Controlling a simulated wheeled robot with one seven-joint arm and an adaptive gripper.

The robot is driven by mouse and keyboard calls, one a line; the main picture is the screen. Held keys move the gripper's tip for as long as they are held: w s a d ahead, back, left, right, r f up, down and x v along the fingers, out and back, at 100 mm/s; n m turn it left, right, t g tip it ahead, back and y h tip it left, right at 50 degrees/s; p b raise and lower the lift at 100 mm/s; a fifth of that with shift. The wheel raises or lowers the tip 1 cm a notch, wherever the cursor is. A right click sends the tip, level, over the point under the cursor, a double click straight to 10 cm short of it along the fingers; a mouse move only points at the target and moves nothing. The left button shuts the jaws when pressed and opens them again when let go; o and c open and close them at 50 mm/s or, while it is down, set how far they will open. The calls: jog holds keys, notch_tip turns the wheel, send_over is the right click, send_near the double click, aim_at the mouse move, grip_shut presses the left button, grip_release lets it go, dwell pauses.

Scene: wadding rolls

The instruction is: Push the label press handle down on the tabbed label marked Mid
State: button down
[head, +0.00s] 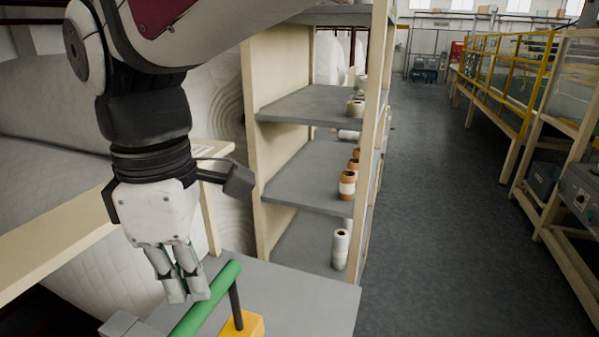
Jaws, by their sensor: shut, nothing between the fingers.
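A green bar (210,298), which looks like the label press handle, slopes up to the right at the bottom of the head view. A dark rod (235,303) joins its upper end to a yellow block (245,325) below. My gripper (187,297) points down, shut and empty, with its fingertips beside or just over the bar. I cannot tell whether they touch it. The lower part of the press is cut off by the frame edge. No label marked Mid can be made out.
The press stands on a grey tabletop (310,300). Behind it is a wooden shelf unit (305,185) with several thread spools. White quilted wadding (115,255) fills the left, with a pale wooden rail (50,240) across it. A clear floor aisle (430,220) lies right.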

notch_tip(320, 180, up, 6)
jog(key=p, duration=0.2)
jog(key=shift+s+f+p, duration=0.1)
jog(key=shift+f+p, duration=0.15)
jog(key=shift+p, duration=0.15)
jog(key=w+d+m+t+b, duration=0.1)
jog(key=w+d+m, duration=0.1)
jog(key=d+m, duration=0.5)
jog(key=w+d+m+t+b, duration=0.1)
jog(key=w+d+m+t, duration=0.15)
jog(key=d, duration=0.85)
jog(key=s+d+f+m+t+b, duration=0.1)
jog(key=s+d+f+m, duration=0.1)
jog(key=d+m, duration=0.3)
jog(key=s+d+f+m+t, duration=0.1)
jog(key=d+f+m, duration=0.3)
jog(key=d, duration=0.6)
jog(key=shift+s+d+f+m+b, duration=0.25)
jog(key=shift+s+f+m+b, duration=0.15)
jog(key=shift+m, duration=0.75)
jog(key=shift+a, duration=0.1)
